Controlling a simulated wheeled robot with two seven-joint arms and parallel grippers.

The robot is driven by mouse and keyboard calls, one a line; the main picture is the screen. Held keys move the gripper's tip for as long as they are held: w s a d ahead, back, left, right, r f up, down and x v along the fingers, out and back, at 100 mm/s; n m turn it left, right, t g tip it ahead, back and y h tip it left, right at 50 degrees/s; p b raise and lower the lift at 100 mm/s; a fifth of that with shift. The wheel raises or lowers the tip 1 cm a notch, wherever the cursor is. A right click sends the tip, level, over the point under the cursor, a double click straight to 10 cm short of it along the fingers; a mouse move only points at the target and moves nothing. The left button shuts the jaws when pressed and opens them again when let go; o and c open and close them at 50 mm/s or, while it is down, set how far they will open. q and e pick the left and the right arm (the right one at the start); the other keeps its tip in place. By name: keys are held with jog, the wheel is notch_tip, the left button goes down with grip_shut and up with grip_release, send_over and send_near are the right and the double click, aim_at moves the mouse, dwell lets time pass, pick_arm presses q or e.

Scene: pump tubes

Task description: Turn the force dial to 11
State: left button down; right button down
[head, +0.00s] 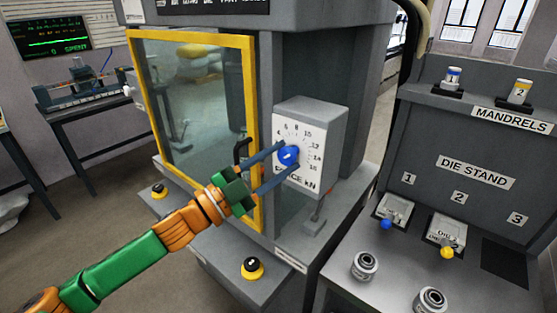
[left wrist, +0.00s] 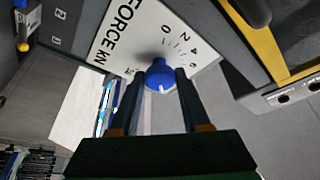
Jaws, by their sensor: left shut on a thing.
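The force dial is a round blue knob (head: 288,156) on a white scale plate (head: 308,133) marked FORCE kN, on a grey box on the press's front. My left gripper (head: 290,156) is shut on the knob, one finger on each side. In the left wrist view, the knob (left wrist: 160,75) sits between the dark fingers, and a white mark on it points to the bottom of the picture. The low numbers 0, 2 and 4 show there, but the fingers hide others. I cannot tell the exact number the mark points to. My right gripper is not in view.
The press has a yellow-framed window (head: 252,130) left of the dial and a dark handle beside it. Yellow-based buttons (head: 252,268) sit on its lower ledge. A grey die stand (head: 440,135) with dies and mandrels stands at right. A side table (head: 85,98) is at back left.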

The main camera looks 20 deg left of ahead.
pick_arm(q)
jog(key=shift+c, duration=1.9)
grip_release()
jog(key=shift+s+a+f+b, duration=0.15)
jog(key=shift+f+b, duration=0.15)
jog(key=b+v, duration=0.4)
jog(key=v, duration=0.2)
jog(key=shift+s+b, duration=0.25)
jog(key=shift+b, duration=0.05)
jog(key=shift+a+r, duration=0.1)
jog(key=shift+a, duration=0.05)
